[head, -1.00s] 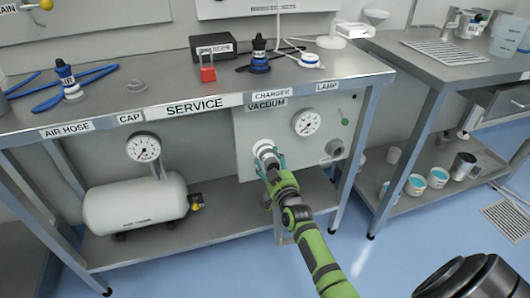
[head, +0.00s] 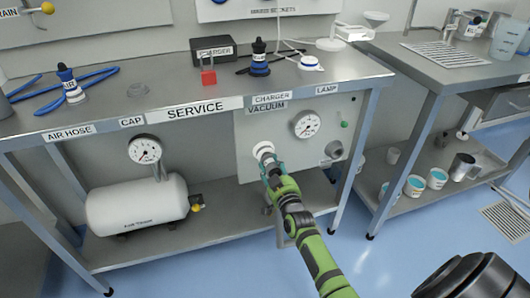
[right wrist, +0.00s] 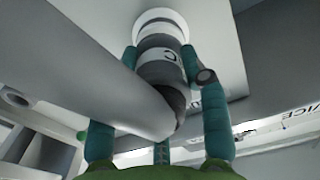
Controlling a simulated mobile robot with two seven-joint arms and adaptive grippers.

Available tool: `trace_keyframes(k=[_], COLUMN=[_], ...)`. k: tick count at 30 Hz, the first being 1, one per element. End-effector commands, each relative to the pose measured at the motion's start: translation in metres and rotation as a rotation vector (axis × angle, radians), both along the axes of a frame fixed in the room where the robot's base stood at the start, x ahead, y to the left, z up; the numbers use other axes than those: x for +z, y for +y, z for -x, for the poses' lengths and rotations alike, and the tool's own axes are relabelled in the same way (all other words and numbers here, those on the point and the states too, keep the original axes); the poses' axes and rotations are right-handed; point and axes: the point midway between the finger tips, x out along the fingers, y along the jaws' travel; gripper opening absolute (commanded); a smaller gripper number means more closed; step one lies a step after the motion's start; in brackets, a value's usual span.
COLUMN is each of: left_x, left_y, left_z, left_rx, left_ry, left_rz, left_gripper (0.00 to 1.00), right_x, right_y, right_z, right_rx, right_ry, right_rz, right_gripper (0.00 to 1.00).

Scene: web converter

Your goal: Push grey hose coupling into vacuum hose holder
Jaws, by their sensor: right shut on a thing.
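The grey hose coupling (right wrist: 160,68) is between the teal fingers of my right gripper (right wrist: 160,62) in the right wrist view. A thick grey hose (right wrist: 100,65) bends away from its near end. The coupling's far end meets a white ring (right wrist: 160,22), which I take as the vacuum hose holder; how deep it sits is hidden. In the head view the white holder (head: 262,149) is on the grey panel below the VACUUM label. My right gripper (head: 271,166) is just below and right of it, shut on the coupling.
The panel also carries a gauge (head: 306,124) and a grey round fitting (head: 334,150) right of the holder. The service bench top (head: 180,92) overhangs it. A white tank (head: 135,205) stands on the lower shelf (head: 225,215) to the left, and a bench leg (head: 354,165) to the right.

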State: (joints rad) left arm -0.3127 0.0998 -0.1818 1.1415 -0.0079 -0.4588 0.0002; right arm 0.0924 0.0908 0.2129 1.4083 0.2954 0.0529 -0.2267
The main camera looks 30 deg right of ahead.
Motion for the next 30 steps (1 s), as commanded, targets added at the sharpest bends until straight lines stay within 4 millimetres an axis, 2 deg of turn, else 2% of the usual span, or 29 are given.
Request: trace_keyframes(k=[30], left_x=[0.032], left_y=[0.0], left_z=[0.0], left_rx=[0.0], left_ry=[0.0], left_rz=[0.0], left_gripper=[0.47], right_x=[0.003], right_y=[0.011], right_z=[0.044], right_rx=[0.001], right_ry=[-0.002], right_rz=[0.0], right_gripper=[0.0])
